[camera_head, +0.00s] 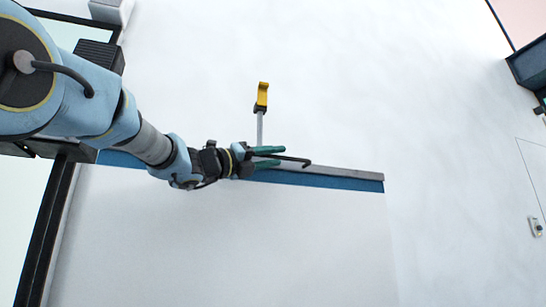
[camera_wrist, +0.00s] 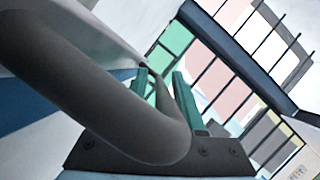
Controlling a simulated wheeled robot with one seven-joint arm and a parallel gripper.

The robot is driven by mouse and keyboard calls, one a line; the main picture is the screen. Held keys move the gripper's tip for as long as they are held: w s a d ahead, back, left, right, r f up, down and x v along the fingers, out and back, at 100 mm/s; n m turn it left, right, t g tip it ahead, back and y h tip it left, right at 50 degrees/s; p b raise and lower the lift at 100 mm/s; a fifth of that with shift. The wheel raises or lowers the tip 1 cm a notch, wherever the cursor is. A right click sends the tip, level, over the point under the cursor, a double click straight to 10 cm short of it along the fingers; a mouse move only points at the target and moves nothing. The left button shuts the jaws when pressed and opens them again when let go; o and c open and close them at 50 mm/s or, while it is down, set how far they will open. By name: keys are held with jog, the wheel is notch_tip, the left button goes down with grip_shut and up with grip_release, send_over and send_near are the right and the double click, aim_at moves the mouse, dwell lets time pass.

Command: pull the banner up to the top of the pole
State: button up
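The banner (camera_head: 225,240) is a wide white sheet with a blue band (camera_head: 345,182) along its top, below a grey bar (camera_head: 350,172). A pale grey pole (camera_head: 260,128) with a yellow hook-shaped top (camera_head: 262,97) stands above the bar. My gripper (camera_head: 281,156) has teal fingers and is in front of the bar, just below the pole. A dark bent rod (camera_head: 300,159) runs between the fingers and ends in a small hook. In the wrist view the rod (camera_wrist: 110,90) curves close past the fingers (camera_wrist: 163,82), which stand apart around it. Whether they grip it is unclear.
White wall or floor surface surrounds the banner, with free room above and right of it. A dark blue frame (camera_head: 528,68) is at the right edge, and a small device (camera_head: 536,227) is at lower right. The wrist view shows a large window (camera_wrist: 225,75).

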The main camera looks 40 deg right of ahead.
grip_shut()
dwell(1.2)
